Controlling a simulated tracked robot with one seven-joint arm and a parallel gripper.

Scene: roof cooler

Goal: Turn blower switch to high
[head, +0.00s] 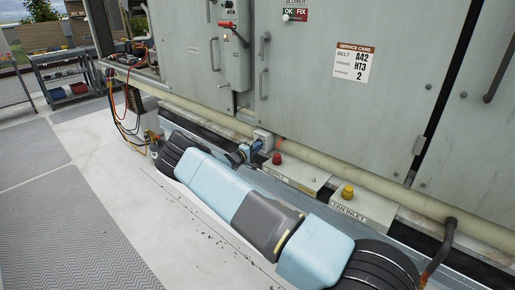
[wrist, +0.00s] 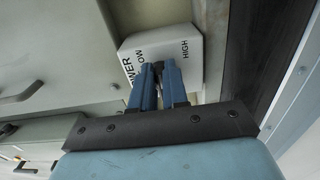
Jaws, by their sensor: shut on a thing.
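My gripper (head: 254,148) is at the box. In the wrist view its two blue fingers (wrist: 160,72) are close together against the face, between the LOW and HIGH marks. It is shut on the switch knob, which the fingers hide. I cannot tell which mark the knob points to.
A red button (head: 277,158) and a yellow button (head: 347,192) stand on boxes to the right. A cream pipe (head: 370,184) runs along the cabinet (head: 330,110). Coloured hoses (head: 122,120) hang at left. The floor at left (head: 90,200) is clear.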

